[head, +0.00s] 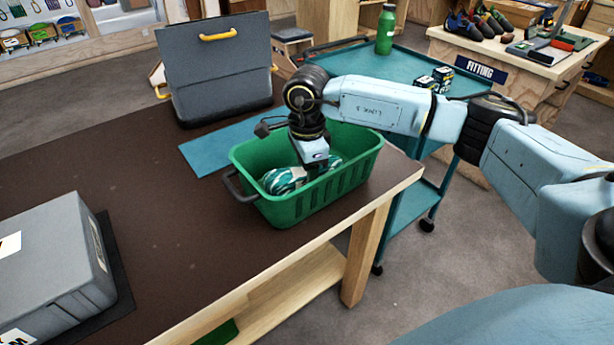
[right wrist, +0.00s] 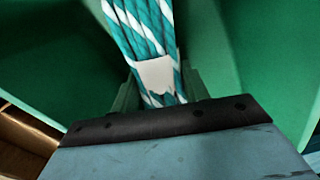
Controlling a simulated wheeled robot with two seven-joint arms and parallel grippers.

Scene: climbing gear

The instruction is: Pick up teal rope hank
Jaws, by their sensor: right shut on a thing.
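The teal rope hank (head: 285,180), striped teal and white, lies inside the green basket (head: 315,200) on the brown table. My right arm reaches in from the right, and its gripper (head: 318,172) points down into the basket, with its fingertips hidden. In the right wrist view the rope hank (right wrist: 143,30) runs up from the gripper (right wrist: 155,95), with a pale band around its strands. The gripper is shut on the hank near this band. The green basket walls (right wrist: 245,50) show on both sides. My left gripper is not in view.
A grey case (head: 220,70) with yellow handles stands behind the basket, near a teal mat (head: 205,150). Another grey case (head: 50,265) sits at the left front. A teal cart (head: 400,60) with a green bottle (head: 385,30) stands behind. The table's middle (head: 140,200) is clear.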

